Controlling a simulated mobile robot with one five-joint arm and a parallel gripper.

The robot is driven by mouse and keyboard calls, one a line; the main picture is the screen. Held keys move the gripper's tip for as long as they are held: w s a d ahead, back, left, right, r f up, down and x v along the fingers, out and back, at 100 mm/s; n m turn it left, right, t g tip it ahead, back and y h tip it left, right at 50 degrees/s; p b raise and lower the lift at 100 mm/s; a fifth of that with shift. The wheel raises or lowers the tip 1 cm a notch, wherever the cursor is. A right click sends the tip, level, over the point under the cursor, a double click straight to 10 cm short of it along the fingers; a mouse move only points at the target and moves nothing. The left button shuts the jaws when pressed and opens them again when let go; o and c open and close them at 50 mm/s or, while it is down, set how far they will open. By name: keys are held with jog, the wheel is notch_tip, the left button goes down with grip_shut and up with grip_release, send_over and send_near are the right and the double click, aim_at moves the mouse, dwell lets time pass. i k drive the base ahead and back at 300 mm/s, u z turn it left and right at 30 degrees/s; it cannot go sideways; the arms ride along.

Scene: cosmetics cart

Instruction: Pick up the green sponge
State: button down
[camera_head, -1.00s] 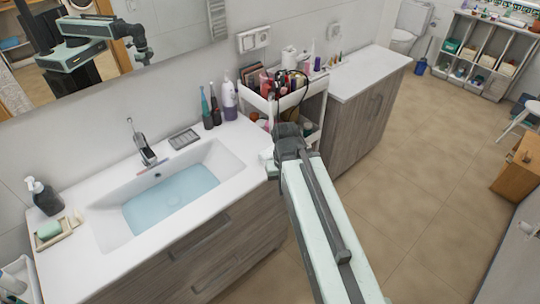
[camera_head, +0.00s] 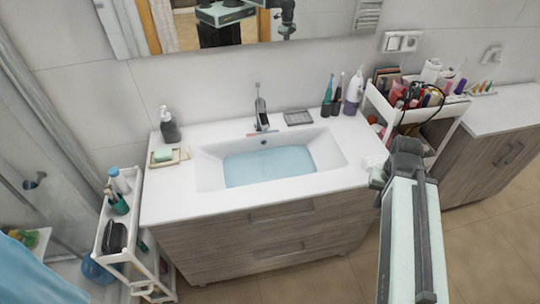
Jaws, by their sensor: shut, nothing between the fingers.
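A small green block (camera_head: 163,155) lies on a beige soap dish (camera_head: 183,155) at the left end of the white sink counter. Another green item (camera_head: 26,238) sits at the far left edge by the blue towel. I cannot tell for sure which one is the sponge. My gripper (camera_head: 373,169) is at the right end of the counter, far from both green items. It is small and partly hidden by my wrist, and looks shut and empty.
A basin of water (camera_head: 268,166) and a faucet (camera_head: 261,108) lie between my gripper and the soap dish. A black soap bottle (camera_head: 169,127) stands behind the dish. White carts (camera_head: 113,225) flank the counter, the right one crowded with cosmetics.

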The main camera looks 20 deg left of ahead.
aim_at(377, 161)
jog(key=u, duration=4.05)
jog(key=k, duration=1.1)
jog(key=z, duration=1.35)
jog(key=i, duration=0.5)
jog(key=z, duration=0.05)
